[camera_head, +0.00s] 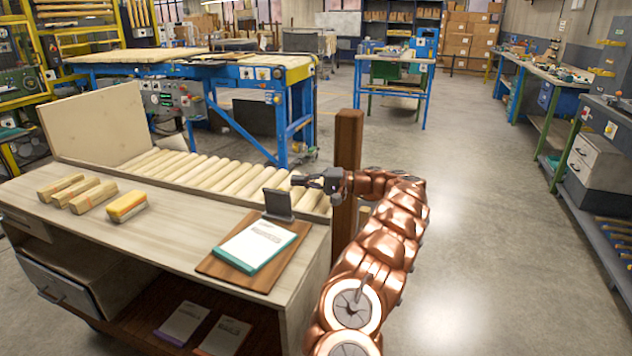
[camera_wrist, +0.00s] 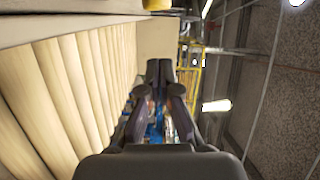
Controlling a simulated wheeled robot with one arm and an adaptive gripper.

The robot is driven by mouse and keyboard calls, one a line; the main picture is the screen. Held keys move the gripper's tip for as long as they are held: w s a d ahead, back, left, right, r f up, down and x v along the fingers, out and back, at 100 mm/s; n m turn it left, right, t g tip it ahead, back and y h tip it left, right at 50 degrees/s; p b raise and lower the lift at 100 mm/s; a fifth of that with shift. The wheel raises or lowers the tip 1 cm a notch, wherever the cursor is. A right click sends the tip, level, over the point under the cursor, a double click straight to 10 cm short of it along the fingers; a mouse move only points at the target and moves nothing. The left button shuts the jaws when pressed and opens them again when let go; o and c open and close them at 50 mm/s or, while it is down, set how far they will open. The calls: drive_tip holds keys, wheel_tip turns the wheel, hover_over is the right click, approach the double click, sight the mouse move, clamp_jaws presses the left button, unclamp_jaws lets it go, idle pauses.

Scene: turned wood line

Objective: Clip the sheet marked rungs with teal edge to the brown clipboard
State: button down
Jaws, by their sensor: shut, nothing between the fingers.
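The brown clipboard (camera_head: 212,267) lies flat on the bench top near its right end. Its dark clip (camera_head: 278,206) stands up at the far end. A white sheet with a teal edge (camera_head: 254,246) lies on the board, teal edge toward the near side; its printing is too small to read. I cannot tell whether its far end is under the clip. My gripper (camera_head: 298,181) is above and beyond the clip, apart from it, pointing left. In the wrist view its fingers (camera_wrist: 165,72) are together and empty.
Two sheets, one purple-edged (camera_head: 181,323) and one orange-edged (camera_head: 223,336), lie on the lower shelf. Wooden blocks (camera_head: 92,196) and an orange-and-yellow block (camera_head: 126,206) sit on the bench top's left. Pale turned rods (camera_head: 205,172) lie behind. A brown post (camera_head: 348,140) stands beside my arm.

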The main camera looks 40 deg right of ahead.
sight(279, 200)
drive_tip(key=shift+s+a+f, duration=0.1)
drive_tip(key=shift+s+a, duration=0.2)
drive_tip(key=shift+a, duration=0.35)
drive_tip(key=shift+s+a+f, duration=0.1)
drive_tip(key=shift+s+a, duration=0.2)
drive_tip(key=shift+a, duration=0.3)
drive_tip(key=shift+s+a, duration=0.3)
drive_tip(key=shift+a, duration=0.35)
drive_tip(key=shift+a+b, duration=0.15)
drive_tip(key=shift+b, duration=0.3)
